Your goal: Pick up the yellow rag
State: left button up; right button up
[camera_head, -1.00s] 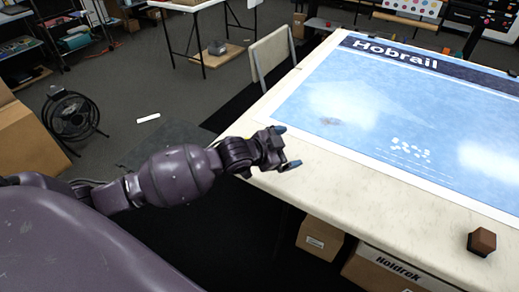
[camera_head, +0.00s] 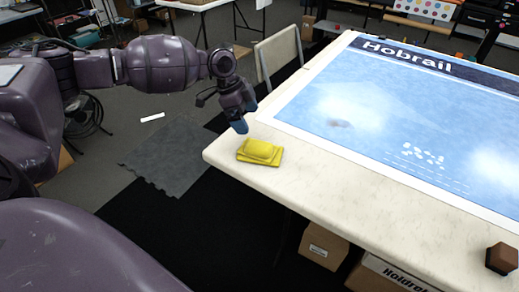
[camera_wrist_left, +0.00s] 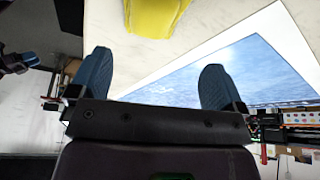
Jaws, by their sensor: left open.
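The yellow rag (camera_head: 260,151) lies folded near the left corner of the white table (camera_head: 330,185) in the head view. It also shows at the top of the left wrist view (camera_wrist_left: 155,14), partly cut off by the frame. My left gripper (camera_head: 243,117) is just above and behind the rag, pointing down, apart from it. Its blue fingertips stand wide apart in the left wrist view (camera_wrist_left: 155,80), with nothing between them. My right gripper is not seen in the head view.
A blue printed sheet (camera_head: 400,110) marked "Hobrail" covers much of the table. A brown block (camera_head: 502,258) sits near the front edge at right. A chair (camera_head: 278,55) stands behind the table's left end. Cardboard boxes (camera_head: 324,246) are under the table.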

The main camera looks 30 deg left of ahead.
aim_at(258, 144)
pick_arm(q)
jog(key=shift+s+d+m, duration=0.15)
jog(key=shift+s+m, duration=0.15)
jog(key=shift+m, duration=0.2)
jog(key=b+x, duration=0.1)
jog(key=x, duration=0.4)
jog(key=shift+s+f, duration=0.1)
jog(key=shift+f, duration=0.05)
jog(key=shift+d+f, duration=0.15)
jog(key=shift+f, duration=0.3)
jog(key=x, duration=0.2)
jog(key=b+x, duration=0.1)
jog(key=x, duration=0.1)
jog(key=shift+s+f, duration=0.1)
jog(key=shift+d+f, duration=0.1)
jog(key=shift+f, duration=0.1)
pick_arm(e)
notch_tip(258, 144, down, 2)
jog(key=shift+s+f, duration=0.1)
pick_arm(q)
jog(key=c, duration=1)
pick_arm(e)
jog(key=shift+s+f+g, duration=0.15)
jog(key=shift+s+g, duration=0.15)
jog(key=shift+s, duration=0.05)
pick_arm(q)
jog(key=shift+r, duration=0.1)
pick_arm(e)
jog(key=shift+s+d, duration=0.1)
